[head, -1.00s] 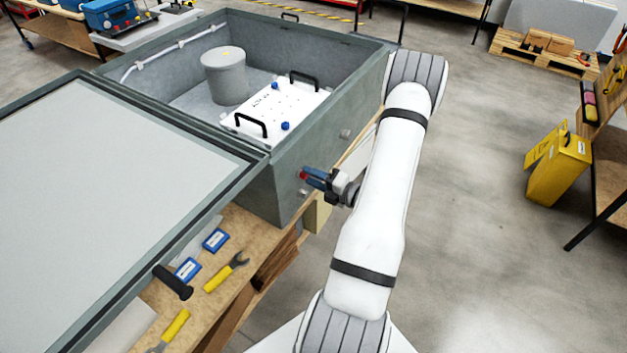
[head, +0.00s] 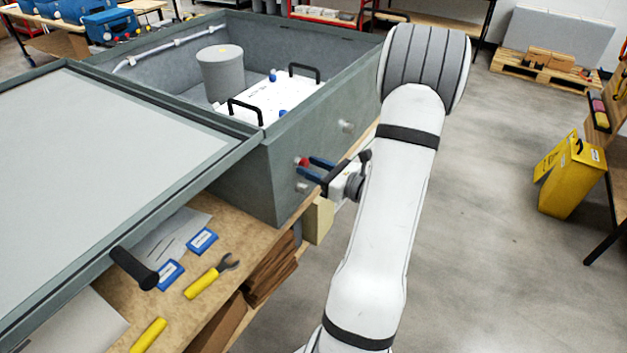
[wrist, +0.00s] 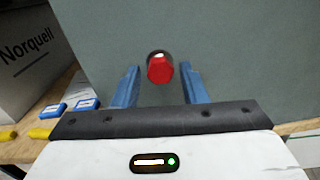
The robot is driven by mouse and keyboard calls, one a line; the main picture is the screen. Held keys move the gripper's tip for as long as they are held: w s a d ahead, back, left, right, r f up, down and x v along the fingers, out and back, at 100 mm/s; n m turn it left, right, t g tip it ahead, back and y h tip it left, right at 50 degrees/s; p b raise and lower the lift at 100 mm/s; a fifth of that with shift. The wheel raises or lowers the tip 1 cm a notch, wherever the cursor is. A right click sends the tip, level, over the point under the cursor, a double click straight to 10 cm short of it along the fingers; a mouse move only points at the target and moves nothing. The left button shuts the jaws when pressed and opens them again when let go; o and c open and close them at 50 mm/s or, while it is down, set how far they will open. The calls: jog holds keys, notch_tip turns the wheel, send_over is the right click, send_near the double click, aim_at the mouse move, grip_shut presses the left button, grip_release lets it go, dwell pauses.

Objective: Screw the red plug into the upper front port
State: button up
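The red plug (wrist: 160,68) shows its six-sided red head in the wrist view, with a dark ring behind it against the grey-green wall. In the head view the red plug (head: 303,161) sits at the near side wall of the big case (head: 345,103), above a pale fitting (head: 301,187). My gripper (head: 315,168) is open, its blue fingers pointing at the wall. In the wrist view my gripper (wrist: 160,84) has one finger on each side of the plug, with visible gaps. The port behind the plug is hidden, so how deep it sits cannot be told.
Another pale fitting (head: 346,126) is farther along the wall. The open lid (head: 100,150) with a black handle (head: 135,268) overhangs the bench (head: 240,240). Floor to the right is clear up to a yellow bin (head: 570,175).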

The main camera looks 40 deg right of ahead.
jog(key=n+b, duration=0.7)
jog(key=b, duration=0.1)
